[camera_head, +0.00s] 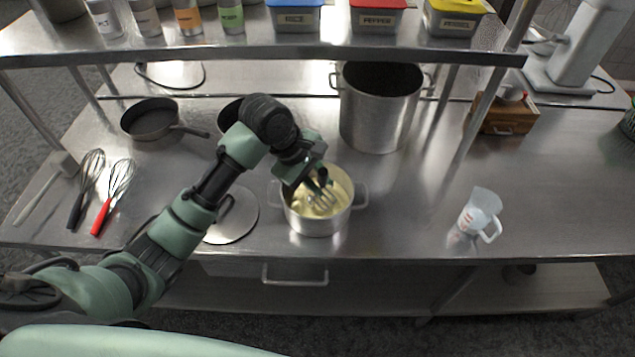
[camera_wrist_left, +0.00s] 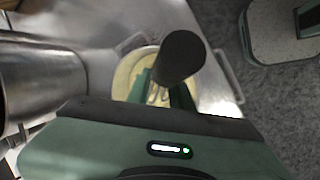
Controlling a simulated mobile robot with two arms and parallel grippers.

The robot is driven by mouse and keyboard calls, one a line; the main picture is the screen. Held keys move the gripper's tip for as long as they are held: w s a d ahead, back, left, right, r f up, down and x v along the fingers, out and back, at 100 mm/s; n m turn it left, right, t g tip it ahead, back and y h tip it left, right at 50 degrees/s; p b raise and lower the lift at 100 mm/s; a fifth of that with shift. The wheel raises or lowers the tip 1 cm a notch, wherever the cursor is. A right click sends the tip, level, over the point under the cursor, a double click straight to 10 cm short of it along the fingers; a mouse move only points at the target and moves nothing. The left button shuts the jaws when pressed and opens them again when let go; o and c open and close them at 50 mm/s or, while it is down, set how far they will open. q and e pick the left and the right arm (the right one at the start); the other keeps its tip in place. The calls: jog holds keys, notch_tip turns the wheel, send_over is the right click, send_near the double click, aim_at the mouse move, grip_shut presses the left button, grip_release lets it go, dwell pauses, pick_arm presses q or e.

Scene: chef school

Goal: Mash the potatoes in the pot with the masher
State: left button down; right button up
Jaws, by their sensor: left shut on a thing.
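A steel pot (camera_head: 317,222) with two side handles stands near the front edge of the steel table. Pale yellow potato (camera_head: 338,183) fills much of it; it also shows in the left wrist view (camera_wrist_left: 124,75). The masher (camera_head: 321,203) has its wire head down in the pot, at the potato; how deep it sits is hard to tell. My left gripper (camera_head: 318,178) is over the pot and shut on the masher's handle. The dark round handle end shows in the left wrist view (camera_wrist_left: 182,55). My right gripper is out of view.
A round steel lid (camera_head: 236,222) lies left of the pot, under my left arm. A tall stockpot (camera_head: 378,110) stands behind. A measuring jug (camera_head: 480,214) is at the right, two whisks (camera_head: 115,185) and a pan (camera_head: 150,120) at the left. A shelf (camera_head: 250,50) overhangs the back.

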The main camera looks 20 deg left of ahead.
pick_arm(q)
jog(key=shift+f, duration=0.1)
notch_tip(320, 180, down, 4)
jog(key=shift+f, duration=0.1)
dwell(0.6)
jog(key=r, duration=0.1)
jog(key=w+a+r, duration=0.1)
jog(key=r, duration=0.1)
jog(key=w+a+r, duration=0.1)
jog(key=shift+a+r, duration=0.15)
jog(key=shift+r, duration=0.05)
dwell(0.4)
jog(key=shift+f, duration=2.2)
